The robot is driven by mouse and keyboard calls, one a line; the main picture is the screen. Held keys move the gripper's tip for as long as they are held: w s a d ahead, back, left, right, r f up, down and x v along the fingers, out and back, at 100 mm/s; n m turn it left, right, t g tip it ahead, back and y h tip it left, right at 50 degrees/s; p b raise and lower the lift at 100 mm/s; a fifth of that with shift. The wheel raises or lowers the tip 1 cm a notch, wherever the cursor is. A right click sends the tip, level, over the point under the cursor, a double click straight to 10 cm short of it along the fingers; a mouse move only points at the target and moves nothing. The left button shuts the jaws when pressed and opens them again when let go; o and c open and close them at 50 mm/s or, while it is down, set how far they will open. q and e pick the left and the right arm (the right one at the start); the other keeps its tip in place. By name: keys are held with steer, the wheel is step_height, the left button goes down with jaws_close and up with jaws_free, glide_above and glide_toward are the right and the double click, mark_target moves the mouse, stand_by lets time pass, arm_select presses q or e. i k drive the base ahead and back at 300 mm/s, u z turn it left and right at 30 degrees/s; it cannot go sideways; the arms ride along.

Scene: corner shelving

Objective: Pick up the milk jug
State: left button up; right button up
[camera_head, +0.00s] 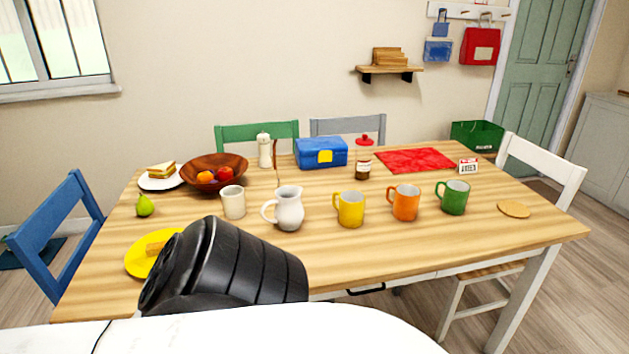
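The milk jug (289,210) is a small white pitcher with a spout at its top and a handle on its left side. It stands upright on the wooden table (430,237), between a white cup (233,202) and a yellow mug (350,209). Nothing is touching it that I can see. A black, ribbed part of my arm rises in front of the table's near edge, below and left of the jug. No gripper fingers show in the head view.
An orange mug (405,203) and a green mug (453,197) stand to the right. A fruit bowl (235,164), blue lunch box (321,153), small jar (362,170) and white bottle (264,151) are behind. The front right tabletop is clear.

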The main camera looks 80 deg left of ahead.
mark_target(288, 214)
steer(key=k, duration=1)
steer(key=u, duration=1.8)
steer(key=i, duration=0.15)
steer(key=u, duration=0.15)
